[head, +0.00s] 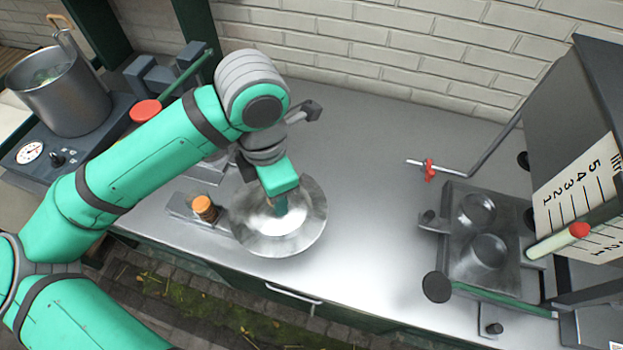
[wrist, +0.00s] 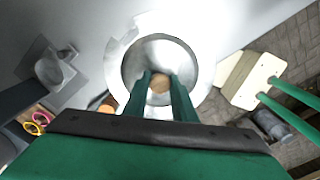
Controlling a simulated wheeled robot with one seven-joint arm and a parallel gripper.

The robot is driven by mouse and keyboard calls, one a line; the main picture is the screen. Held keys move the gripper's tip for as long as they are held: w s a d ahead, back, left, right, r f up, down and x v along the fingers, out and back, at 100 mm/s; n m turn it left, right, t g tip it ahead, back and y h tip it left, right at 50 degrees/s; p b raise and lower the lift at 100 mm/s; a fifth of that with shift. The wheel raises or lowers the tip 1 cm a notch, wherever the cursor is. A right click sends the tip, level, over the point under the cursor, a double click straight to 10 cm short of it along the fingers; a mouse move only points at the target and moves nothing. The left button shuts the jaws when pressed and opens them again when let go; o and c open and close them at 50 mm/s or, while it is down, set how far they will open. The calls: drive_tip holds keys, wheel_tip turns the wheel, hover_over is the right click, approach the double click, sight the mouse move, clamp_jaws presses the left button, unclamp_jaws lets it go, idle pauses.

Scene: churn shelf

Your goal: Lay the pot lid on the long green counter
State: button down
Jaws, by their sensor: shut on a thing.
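The pot lid (head: 300,235) is a round, shiny grey metal disc. In the wrist view its shallow face (wrist: 190,62) is seen from above with a light wooden knob (wrist: 160,83) at the centre. My gripper (head: 281,207) is shut on the knob, and its green fingers (wrist: 165,92) stand either side of it. The lid looks about level over the grey metal top of the long counter (head: 365,230), which has a dark green front. I cannot tell whether the lid touches the counter top.
An orange-capped item (head: 204,208) on a grey plate sits close to the lid's left edge. A metal pot (head: 62,92) stands on a burner at left. A press-like fixture (head: 483,235) and a tall grey machine (head: 575,125) are at right. The counter's middle is clear.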

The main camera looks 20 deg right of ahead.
sight(306, 178)
drive_tip(key=w+d+f, duration=0.1)
drive_tip(key=d, duration=0.1)
drive_tip(key=w+d+f, duration=0.1)
drive_tip(key=w+d, duration=0.1)
drive_tip(key=d, duration=0.1)
drive_tip(key=w+d+f, duration=0.1)
drive_tip(key=w+d, duration=0.1)
drive_tip(key=shift+w+d+f, duration=0.15)
drive_tip(key=shift+w+f, duration=0.05)
drive_tip(key=shift+f, duration=0.2)
drive_tip(key=d+f, duration=0.1)
drive_tip(key=f, duration=0.1)
drive_tip(key=w+d+f, duration=0.1)
drive_tip(key=d, duration=0.1)
drive_tip(key=w+d+f, duration=0.1)
drive_tip(key=f, duration=0.1)
drive_tip(key=shift+w+d+f, duration=0.15)
drive_tip(key=shift+d+f, duration=0.05)
drive_tip(key=shift+f, duration=0.15)
drive_tip(key=shift+w+f, duration=0.2)
drive_tip(key=shift+f, duration=1.55)
drive_tip(key=c, duration=1.8)
unclamp_jaws()
drive_tip(key=shift+f, duration=0.1)
drive_tip(key=o, duration=0.3)
drive_tip(key=shift+o, duration=0.2)
wheel_tip(306, 178, up, 12)
